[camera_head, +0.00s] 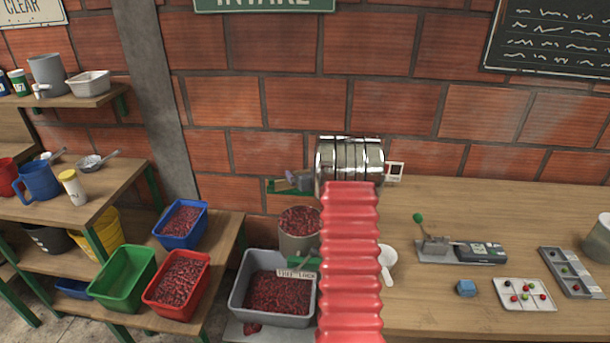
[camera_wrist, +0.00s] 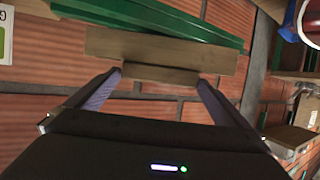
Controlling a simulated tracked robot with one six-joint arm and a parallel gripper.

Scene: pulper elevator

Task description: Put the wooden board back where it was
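The wooden board (camera_wrist: 160,50) lies across the upper middle of the wrist view, with a shorter wooden rib (camera_wrist: 158,75) on its near side. My gripper (camera_wrist: 160,78) has its two purple fingers at the two ends of this rib, and they appear to grip it. In the head view my gripper (camera_head: 293,182) is by the brick wall, left of my arm's metal wrist; the board is small and mostly hidden there. Green metal rails (camera_wrist: 150,22) run along the far edge of the board, close to or against it; any contact is unclear.
Below my gripper stand a round bin of red cherries (camera_head: 300,220) and a grey tub of cherries (camera_head: 275,292). My red sleeved arm hides part of the workbench (camera_head: 430,295). Blue (camera_head: 183,224), green (camera_head: 122,272) and red (camera_head: 178,283) crates stand left. A grinder-like device (camera_head: 460,250) stands right.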

